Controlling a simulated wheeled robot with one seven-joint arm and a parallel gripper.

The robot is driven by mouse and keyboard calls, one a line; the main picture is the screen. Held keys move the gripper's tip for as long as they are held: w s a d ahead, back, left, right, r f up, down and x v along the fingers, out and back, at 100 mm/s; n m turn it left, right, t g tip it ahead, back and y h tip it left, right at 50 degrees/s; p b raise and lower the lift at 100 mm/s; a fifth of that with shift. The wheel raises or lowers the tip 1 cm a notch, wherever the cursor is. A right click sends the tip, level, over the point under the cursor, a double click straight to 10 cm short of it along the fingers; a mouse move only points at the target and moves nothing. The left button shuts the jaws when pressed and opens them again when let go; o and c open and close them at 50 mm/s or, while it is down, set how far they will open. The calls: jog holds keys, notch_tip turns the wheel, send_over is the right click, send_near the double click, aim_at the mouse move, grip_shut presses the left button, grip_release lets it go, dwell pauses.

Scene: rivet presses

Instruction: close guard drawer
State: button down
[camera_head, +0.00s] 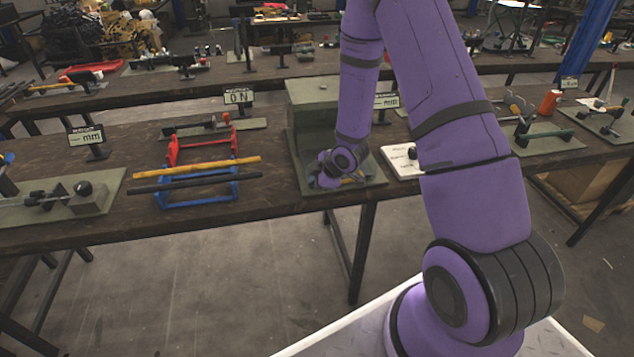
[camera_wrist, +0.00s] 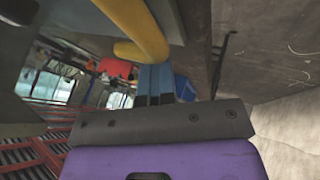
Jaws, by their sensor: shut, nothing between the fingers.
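The press (camera_head: 313,98) is a grey-green block standing on a green mat (camera_head: 309,177) at the middle of the bench. My arm comes down in front of it and hides much of its front. I cannot make out the drawer's front or how far out it is. A yellow piece shows low beside my wrist (camera_head: 353,179); a bent yellow bar (camera_wrist: 146,32) crosses the upper middle of the wrist view. My gripper (camera_wrist: 155,76) is shut and empty, its fingertips close to the bar's lower end. I cannot tell whether they touch.
A red and blue rack (camera_head: 205,195) with yellow and black bars stands left of the mat. A white card (camera_head: 402,161) lies to the right. Signs (camera_head: 238,97) stand behind. The floor before the bench is clear.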

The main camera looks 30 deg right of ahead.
aim_at(308, 155)
jog(key=w+d, duration=0.1)
jog(key=w, duration=0.3)
jog(key=w+d, duration=0.1)
jog(key=w, duration=0.3)
jog(key=w+d, duration=0.1)
jog(key=w, duration=0.2)
jog(key=shift+w+d, duration=0.2)
jog(key=shift+w, duration=0.2)
jog(key=shift+s, duration=0.1)
